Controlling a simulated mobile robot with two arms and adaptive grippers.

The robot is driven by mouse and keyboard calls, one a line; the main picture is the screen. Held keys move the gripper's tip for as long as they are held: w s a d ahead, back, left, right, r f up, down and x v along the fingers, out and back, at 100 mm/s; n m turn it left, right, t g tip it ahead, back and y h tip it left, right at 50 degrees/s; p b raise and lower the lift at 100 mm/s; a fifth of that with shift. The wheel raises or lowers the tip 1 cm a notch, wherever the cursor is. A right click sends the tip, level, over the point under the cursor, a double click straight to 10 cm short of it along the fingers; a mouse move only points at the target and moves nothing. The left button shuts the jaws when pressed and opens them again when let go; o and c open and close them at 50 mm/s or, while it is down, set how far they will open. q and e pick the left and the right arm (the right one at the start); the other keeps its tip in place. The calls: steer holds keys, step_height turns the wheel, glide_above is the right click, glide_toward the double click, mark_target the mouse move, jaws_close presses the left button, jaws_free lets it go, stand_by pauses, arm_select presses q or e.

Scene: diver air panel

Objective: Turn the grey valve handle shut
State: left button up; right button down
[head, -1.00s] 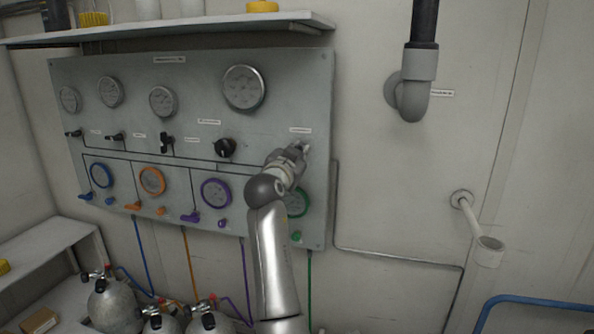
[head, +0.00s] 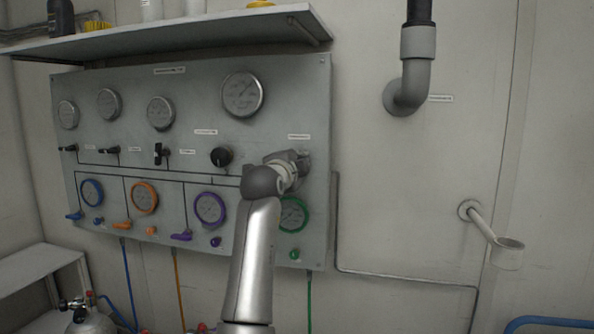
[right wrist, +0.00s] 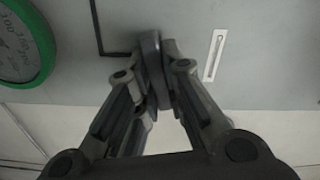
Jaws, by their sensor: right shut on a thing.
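The grey valve handle (right wrist: 152,62) shows in the right wrist view as a thick grey bar between my fingers, close to the panel face. It lies roughly in line with the long side of the small white label beside it. My right gripper (right wrist: 157,72) is shut on this handle, one finger on each side. In the head view my right gripper (head: 300,162) is at the right part of the grey panel (head: 318,110), just under a small label, and the gripper and wrist hide the handle. My left gripper is not in view.
A black knob (head: 221,157) sits left of my gripper. A green-ringed gauge (head: 294,215) is below it, partly behind my arm. A shelf (head: 200,38) juts out above the panel. A grey pipe (head: 412,85) and bare wall are to the right.

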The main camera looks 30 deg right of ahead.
steer(key=shift+m+b, duration=0.4)
steer(key=shift+m, duration=1.1)
steer(key=c, duration=1.5)
jaws_free()
steer(key=shift+d+f, duration=0.1)
